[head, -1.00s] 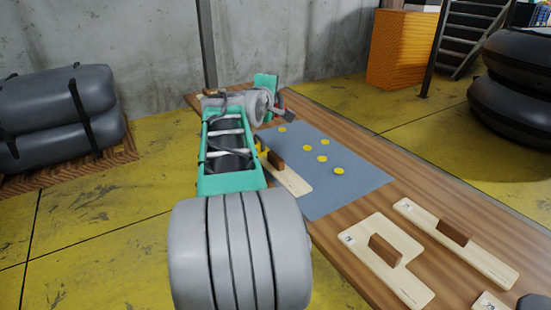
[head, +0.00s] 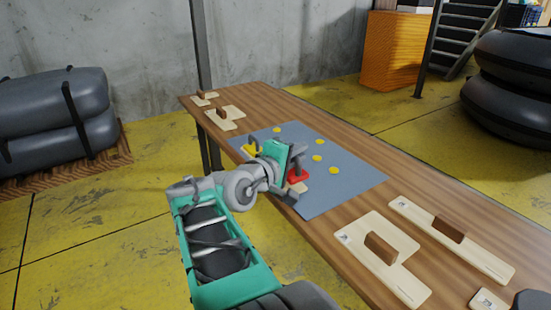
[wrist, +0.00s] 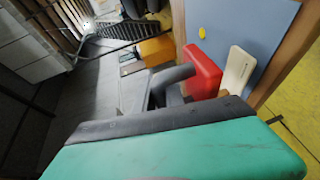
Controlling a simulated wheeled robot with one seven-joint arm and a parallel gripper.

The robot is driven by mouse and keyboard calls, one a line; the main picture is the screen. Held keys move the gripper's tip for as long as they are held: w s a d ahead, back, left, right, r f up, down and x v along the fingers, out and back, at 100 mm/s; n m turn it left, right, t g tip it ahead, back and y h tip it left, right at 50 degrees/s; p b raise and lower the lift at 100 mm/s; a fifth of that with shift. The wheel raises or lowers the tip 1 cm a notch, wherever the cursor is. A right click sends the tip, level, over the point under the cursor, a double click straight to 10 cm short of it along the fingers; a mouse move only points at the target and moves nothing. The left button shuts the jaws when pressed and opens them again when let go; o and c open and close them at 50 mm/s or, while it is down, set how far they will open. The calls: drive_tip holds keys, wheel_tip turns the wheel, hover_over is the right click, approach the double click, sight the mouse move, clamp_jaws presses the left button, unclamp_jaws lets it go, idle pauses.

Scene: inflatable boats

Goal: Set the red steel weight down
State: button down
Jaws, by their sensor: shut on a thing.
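The red steel weight (head: 299,174) shows in the head view over the blue-grey mat (head: 345,178), partly hidden by my gripper (head: 290,172). My gripper is shut on the weight. A pale wooden piece (wrist: 238,70) lies close beside it in the wrist view; my gripper and the weight cover most of this piece in the head view. I cannot tell whether the weight touches the surface below.
Several yellow discs (head: 317,158) lie on the mat. Pale wooden boards with brown grips stand on the wooden bench (head: 385,165), one at the near right (head: 383,258) and another behind it (head: 450,238). Smaller ones (head: 225,117) lie at the far end. Black rings (head: 510,75) are stacked at right.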

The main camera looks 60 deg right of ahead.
drive_tip(key=w+d+f, duration=0.2)
drive_tip(key=d+f, duration=0.1)
drive_tip(key=d, duration=0.1)
drive_tip(key=w+d+f+b, duration=0.1)
drive_tip(key=w+d+f, duration=0.1)
drive_tip(key=d+f, duration=0.1)
drive_tip(key=w+d+f+b, duration=0.1)
drive_tip(key=w+d+f, duration=0.1)
drive_tip(key=d+f, duration=0.1)
drive_tip(key=shift+d+f, duration=0.15)
drive_tip(key=shift+d, duration=0.7)
drive_tip(key=shift+w+d+f+b, duration=0.15)
drive_tip(key=shift+f+b, duration=0.15)
drive_tip(key=shift+f, duration=0.7)
drive_tip(key=shift+w+d+f+b, duration=0.1)
drive_tip(key=shift+f+b, duration=0.2)
drive_tip(key=shift+f, duration=0.65)
drive_tip(key=c, duration=1.8)
unclamp_jaws()
drive_tip(key=shift+f, duration=0.15)
drive_tip(key=shift+c, duration=0.2)
drive_tip(key=o, duration=0.4)
drive_tip(key=shift+o, duration=0.2)
